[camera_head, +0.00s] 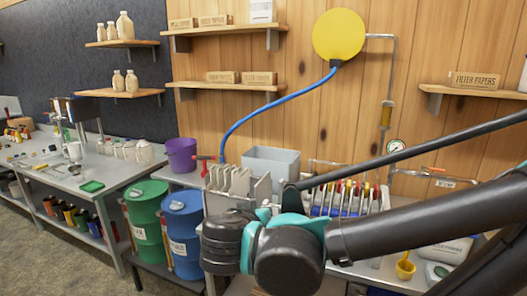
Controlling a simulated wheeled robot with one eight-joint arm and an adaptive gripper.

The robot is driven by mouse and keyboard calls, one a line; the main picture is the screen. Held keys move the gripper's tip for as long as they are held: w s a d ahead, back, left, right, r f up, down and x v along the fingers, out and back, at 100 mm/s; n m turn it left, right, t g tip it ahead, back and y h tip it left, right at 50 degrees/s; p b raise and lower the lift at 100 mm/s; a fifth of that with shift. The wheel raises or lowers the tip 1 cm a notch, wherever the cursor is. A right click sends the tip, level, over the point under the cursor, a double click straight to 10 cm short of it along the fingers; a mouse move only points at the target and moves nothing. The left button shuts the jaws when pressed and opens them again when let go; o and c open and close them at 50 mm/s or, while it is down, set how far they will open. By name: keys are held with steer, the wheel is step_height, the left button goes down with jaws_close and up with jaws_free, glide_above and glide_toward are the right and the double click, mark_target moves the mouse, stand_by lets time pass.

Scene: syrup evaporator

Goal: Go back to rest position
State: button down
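My arm crosses the lower right of the head view, with dark links and teal joints. It reaches from the right edge to a bulky dark joint near the bottom middle. My gripper's fingers cannot be made out in this view, so whether it is open or shut is not shown. The arm hides part of the bench behind it, including part of the filter press (340,196) with its row of coloured handles.
A green drum (147,222) and a blue drum (183,235) stand left of my arm. Behind are a grey bin (271,165), a purple bucket (181,155) and a blue hose (262,106) under a yellow disc (339,35). A metal table (120,172) stands left; floor (50,270) before it is clear.

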steer(key=d+f+g+y, duration=0.1)
steer(key=d+f+g, duration=0.3)
steer(key=d+f, duration=0.5)
steer(key=d+f+g+y, duration=0.2)
steer(key=d+f+g, duration=0.2)
steer(key=d+f, duration=0.5)
steer(key=shift+d+f+g+y, duration=0.3)
steer(key=shift+f, duration=3.05)
steer(key=shift+w, duration=0.1)
